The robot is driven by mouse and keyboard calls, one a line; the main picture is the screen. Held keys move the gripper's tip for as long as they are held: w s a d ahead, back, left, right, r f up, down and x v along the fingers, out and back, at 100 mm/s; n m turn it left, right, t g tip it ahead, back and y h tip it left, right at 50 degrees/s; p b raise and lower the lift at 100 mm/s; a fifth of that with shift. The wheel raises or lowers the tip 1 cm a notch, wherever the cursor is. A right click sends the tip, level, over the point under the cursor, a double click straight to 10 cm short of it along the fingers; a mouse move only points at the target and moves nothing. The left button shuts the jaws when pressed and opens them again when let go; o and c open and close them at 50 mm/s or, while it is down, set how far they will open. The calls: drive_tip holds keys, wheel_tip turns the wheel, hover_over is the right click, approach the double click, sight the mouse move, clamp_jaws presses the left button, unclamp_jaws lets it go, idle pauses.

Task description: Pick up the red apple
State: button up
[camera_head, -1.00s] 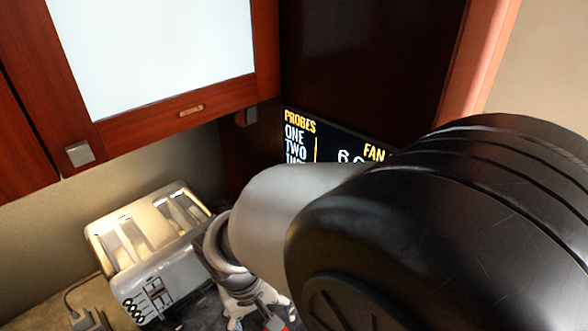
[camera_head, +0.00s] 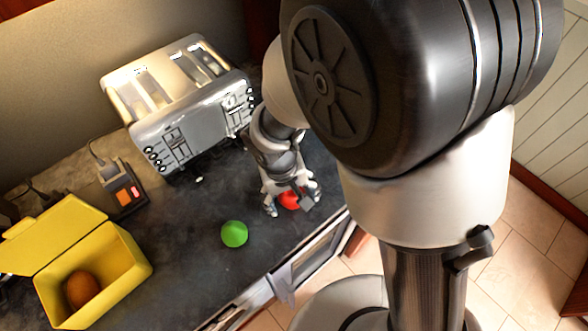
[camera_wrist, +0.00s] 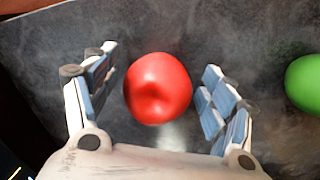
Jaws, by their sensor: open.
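The red apple (camera_wrist: 158,88) lies on the dark countertop, between the two open fingers of my gripper (camera_wrist: 157,95) in the wrist view.
A green ball-like fruit (camera_head: 234,233) lies left of the gripper, and it shows at right in the wrist view (camera_wrist: 304,83). A silver toaster (camera_head: 190,110) stands behind. A yellow open box (camera_head: 128,262) with a brown round item (camera_head: 82,289) is at lower left.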

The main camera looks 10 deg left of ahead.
drive_tip(key=shift+r, duration=0.1)
drive_tip(key=c, duration=1.2)
